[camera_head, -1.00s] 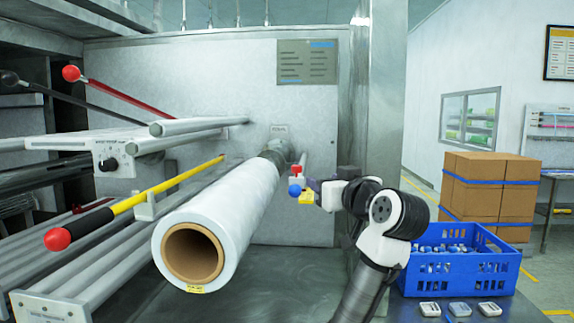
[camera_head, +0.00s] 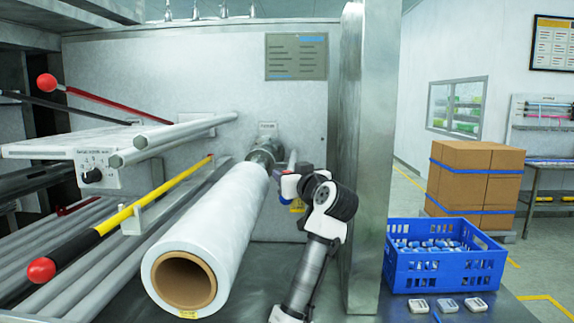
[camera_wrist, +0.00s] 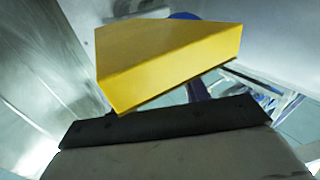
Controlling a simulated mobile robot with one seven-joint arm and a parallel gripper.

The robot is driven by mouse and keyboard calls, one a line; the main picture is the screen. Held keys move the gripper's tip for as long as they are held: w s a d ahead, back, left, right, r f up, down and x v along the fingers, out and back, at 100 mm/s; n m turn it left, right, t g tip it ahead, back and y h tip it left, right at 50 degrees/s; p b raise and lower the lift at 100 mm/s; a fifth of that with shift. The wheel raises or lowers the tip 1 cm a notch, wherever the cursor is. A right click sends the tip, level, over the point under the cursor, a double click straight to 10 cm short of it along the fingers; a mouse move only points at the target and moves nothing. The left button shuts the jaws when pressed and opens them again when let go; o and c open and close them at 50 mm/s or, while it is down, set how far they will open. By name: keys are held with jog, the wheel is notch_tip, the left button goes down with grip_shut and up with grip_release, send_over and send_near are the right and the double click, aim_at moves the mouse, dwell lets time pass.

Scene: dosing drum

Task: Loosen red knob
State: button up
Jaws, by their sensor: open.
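My gripper (camera_head: 288,190) is beyond the white film roll's right side, by its far end, largely hidden by my own arm in the head view. Two red ball knobs, upper (camera_head: 46,83) and lower (camera_head: 41,270), end levers at the far left, away from my gripper. I cannot tell whether my gripper touches anything.
The film roll (camera_head: 210,235) juts toward me, left of my arm. A metal post (camera_head: 362,150) stands close on the right. A blue crate (camera_head: 445,270) of small items and cardboard boxes (camera_head: 475,180) are farther right. Steel rollers and a yellow lever (camera_head: 150,197) fill the left.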

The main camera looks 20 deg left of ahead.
jog(key=shift+x, duration=0.95)
jog(key=shift+c, duration=0.2)
jog(key=c, duration=0.9)
